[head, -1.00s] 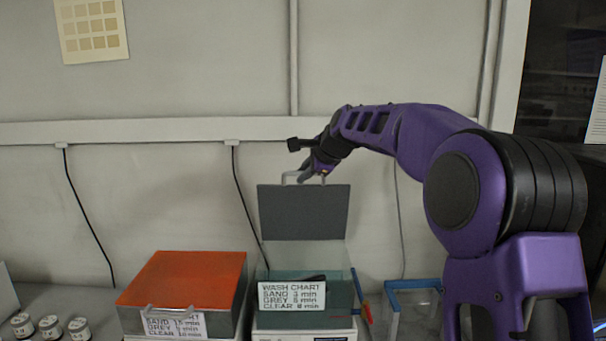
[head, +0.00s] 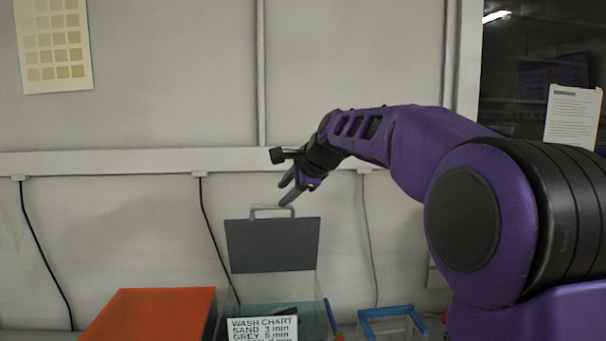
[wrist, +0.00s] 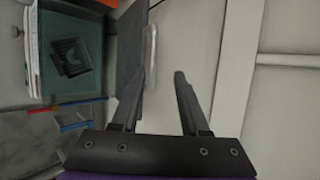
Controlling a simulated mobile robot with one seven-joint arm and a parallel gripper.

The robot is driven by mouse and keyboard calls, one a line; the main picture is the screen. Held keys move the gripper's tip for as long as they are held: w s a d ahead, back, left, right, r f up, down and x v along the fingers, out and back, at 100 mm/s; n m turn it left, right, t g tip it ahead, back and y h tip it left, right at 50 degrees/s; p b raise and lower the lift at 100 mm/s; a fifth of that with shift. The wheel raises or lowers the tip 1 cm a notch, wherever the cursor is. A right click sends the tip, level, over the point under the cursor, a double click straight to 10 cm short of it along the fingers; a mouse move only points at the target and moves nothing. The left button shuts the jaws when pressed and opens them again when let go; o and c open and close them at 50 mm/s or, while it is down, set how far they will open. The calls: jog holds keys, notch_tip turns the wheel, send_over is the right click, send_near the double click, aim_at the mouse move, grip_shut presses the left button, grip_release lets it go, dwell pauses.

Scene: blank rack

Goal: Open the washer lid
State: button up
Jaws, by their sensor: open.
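The washer lid (head: 272,247) is a dark grey panel standing up at the back of the washer, with a pale handle (head: 272,209) on its top edge. The washer (head: 315,318) is a teal open box with a wash chart label (head: 262,329) on its front. In the wrist view, the open washer (wrist: 72,87) shows a dark item inside, with the raised lid (wrist: 130,60) beside it. My gripper (head: 286,194) is open and empty, just above the handle. In the wrist view its fingers (wrist: 163,88) are spread apart, near the handle (wrist: 151,58); contact cannot be told.
An orange-lidded box (head: 150,312) stands left of the washer, its lid closed. A blue-rimmed clear container (head: 392,314) stands to the right. The wall (head: 120,228) with hanging cables is close behind.

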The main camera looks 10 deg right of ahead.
jog(key=v, duration=0.9)
jog(key=shift+s+r, duration=0.25)
jog(key=shift+r, duration=0.15)
jog(key=shift+d, duration=0.15)
